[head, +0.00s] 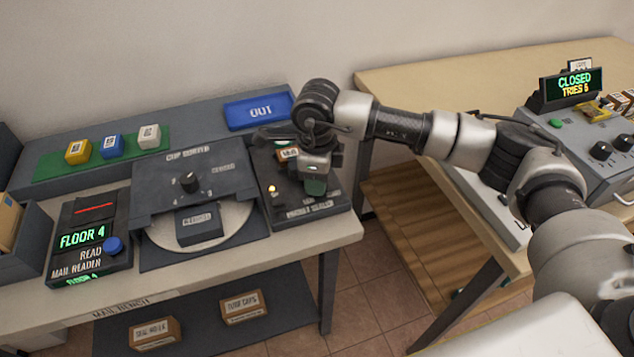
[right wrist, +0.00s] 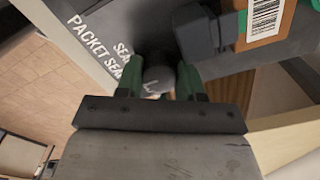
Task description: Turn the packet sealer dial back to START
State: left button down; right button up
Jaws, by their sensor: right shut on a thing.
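The packet sealer (head: 300,211) is a dark panel at the right end of the mail bench, with its name in white letters along the front. My right gripper (head: 315,186) reaches down over it from the right and hides its dial in the head view. In the right wrist view, the round grey dial (right wrist: 158,77) sits between the green finger pads of my right gripper (right wrist: 160,82), which is shut on it. A pale mark shows on the dial, but its setting cannot be read. The START label is not readable. My left gripper is not in view.
An orange packet with a barcode (right wrist: 266,18) lies close by on the sealer. A small lit lamp (head: 272,188) is left of my gripper. The cup sorter (head: 190,182), mail reader (head: 88,240) and blue OUT tray (head: 258,111) stand nearby. A second table is right.

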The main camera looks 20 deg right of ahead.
jog(key=shift+n+b, duration=0.3)
jog(key=shift+n, duration=0.2)
jog(key=shift+r, duration=0.1)
jog(key=o, duration=0.9)
jog(key=shift+r, duration=0.1)
notch_tip(320, 180, up, 11)
jog(key=shift+f, duration=0.2)
